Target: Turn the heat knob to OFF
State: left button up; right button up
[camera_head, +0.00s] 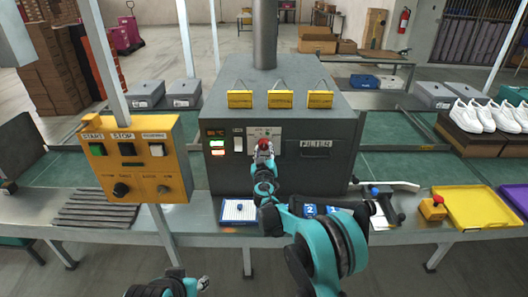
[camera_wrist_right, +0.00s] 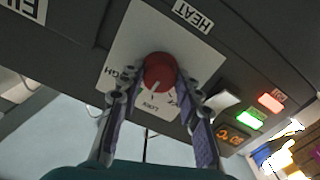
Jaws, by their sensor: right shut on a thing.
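The red heat knob (camera_wrist_right: 160,72) sits on a white plate (camera_wrist_right: 128,50) marked HEAT on the front of the grey machine (camera_head: 285,93). My right gripper (camera_wrist_right: 160,84) has one finger on each side of the knob and is shut on it. In the head view this gripper (camera_head: 263,151) covers most of the knob. In the wrist view the knob's white pointer line points down, near the LOW mark. The HIGH label is partly covered by a finger, and a mark to the right of LOW is mostly hidden. My left gripper (camera_head: 203,283) is low in the head view, away from the machine; its jaws are too small to judge.
A lit display, a green light and a red light (camera_wrist_right: 270,102) are beside the knob plate. A yellow START/STOP box (camera_head: 135,160) stands left of the machine. A blue-edged tray (camera_head: 239,210) and a tool (camera_head: 387,203) lie on the ledge below.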

jog(key=n, duration=0.6)
jog(key=shift+n+b, duration=0.3)
jog(key=n, duration=0.5)
jog(key=shift+r+n, duration=0.1)
jog(key=shift+n, duration=0.2)
jog(key=o, duration=1.2)
jog(key=shift+c, duration=0.2)
jog(key=s, duration=1.2)
